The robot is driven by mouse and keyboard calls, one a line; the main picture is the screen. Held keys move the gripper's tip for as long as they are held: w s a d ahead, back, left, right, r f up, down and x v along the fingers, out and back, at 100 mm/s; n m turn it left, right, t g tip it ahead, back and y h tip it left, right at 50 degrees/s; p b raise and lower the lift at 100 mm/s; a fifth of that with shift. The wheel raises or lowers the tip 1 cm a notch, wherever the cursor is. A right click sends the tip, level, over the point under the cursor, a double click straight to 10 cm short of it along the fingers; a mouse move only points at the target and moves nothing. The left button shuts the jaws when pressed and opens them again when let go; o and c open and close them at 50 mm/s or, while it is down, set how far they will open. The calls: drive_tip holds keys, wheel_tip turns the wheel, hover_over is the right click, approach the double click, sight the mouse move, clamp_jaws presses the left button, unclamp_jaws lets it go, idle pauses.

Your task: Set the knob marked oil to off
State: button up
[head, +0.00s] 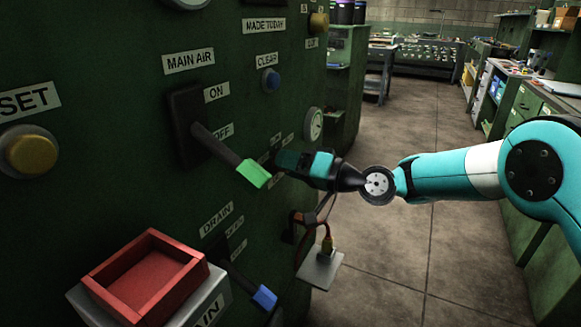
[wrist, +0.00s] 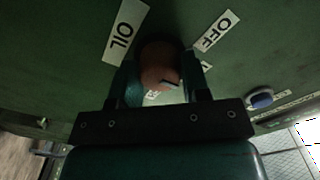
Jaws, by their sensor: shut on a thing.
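In the wrist view a round brown knob (wrist: 160,62) sits on the green panel, with the OIL label (wrist: 124,32) at its upper left and the OFF label (wrist: 217,31) at its upper right. My gripper (wrist: 162,76) is shut on this knob, one finger on each side. Another label below the knob is mostly hidden between the fingers. A small mark shows on the knob's lower right; I cannot tell for sure which way the knob points. In the head view my gripper (head: 284,160) is against the panel and hides the knob.
The MAIN AIR lever (head: 230,155) with a green tip sticks out left of my gripper. A blue-tipped DRAIN lever (head: 252,287) and a red tray (head: 150,277) are below. A gauge (head: 313,124) is above. The floor at right is open.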

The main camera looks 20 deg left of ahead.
drive_tip(key=n+b, duration=0.9)
drive_tip(key=b, duration=0.5)
drive_tip(key=shift+f, duration=0.15)
drive_tip(key=shift+n+b, duration=0.3)
drive_tip(key=shift+b, duration=0.05)
drive_tip(key=o, duration=0.9)
drive_tip(key=d, duration=0.5)
drive_tip(key=s+d, duration=0.1)
drive_tip(key=d, duration=1.1)
drive_tip(key=shift+s+d, duration=0.2)
